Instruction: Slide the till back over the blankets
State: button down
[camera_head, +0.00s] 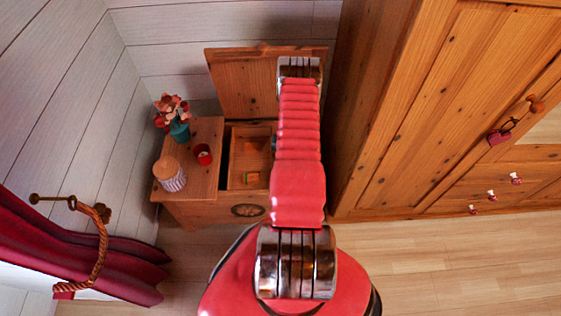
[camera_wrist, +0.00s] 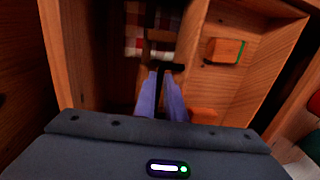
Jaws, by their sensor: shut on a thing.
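The till (camera_head: 250,150), a shallow wooden tray, sits inside the open wooden chest (camera_head: 205,208). In the wrist view the till (camera_wrist: 225,85) lies at the right, holding a wooden block with a green edge (camera_wrist: 224,50) and an orange thing (camera_wrist: 203,115). Red-and-white checked blankets (camera_wrist: 135,42) show in the chest to the left of it. My gripper (camera_wrist: 162,75) has its blue fingers close together at a dark bar beside the till's left wall, shut on the till there. The exact contact is hard to see. My arm hides the chest's right side in the head view.
The chest's lid (camera_head: 240,85) stands open against the wall. A ledge on the left bears a flower vase (camera_head: 179,130), a red cup (camera_head: 203,154) and a lidded jar (camera_head: 170,175). A large wardrobe (camera_head: 440,110) stands close on the right.

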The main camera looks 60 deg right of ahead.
jog(key=shift+s+f, duration=0.15)
jog(key=shift+s, duration=0.3)
jog(key=c, duration=1.8)
grip_release()
jog(key=shift+c, duration=0.2)
jog(key=shift+w+d, duration=0.1)
jog(key=shift+w, duration=0.1)
notch_tip(320, 180, up, 14)
jog(key=s+d, duration=0.1)
jog(key=s, duration=0.1)
jog(key=shift+d+f, duration=0.15)
jog(key=shift+d, duration=0.1)
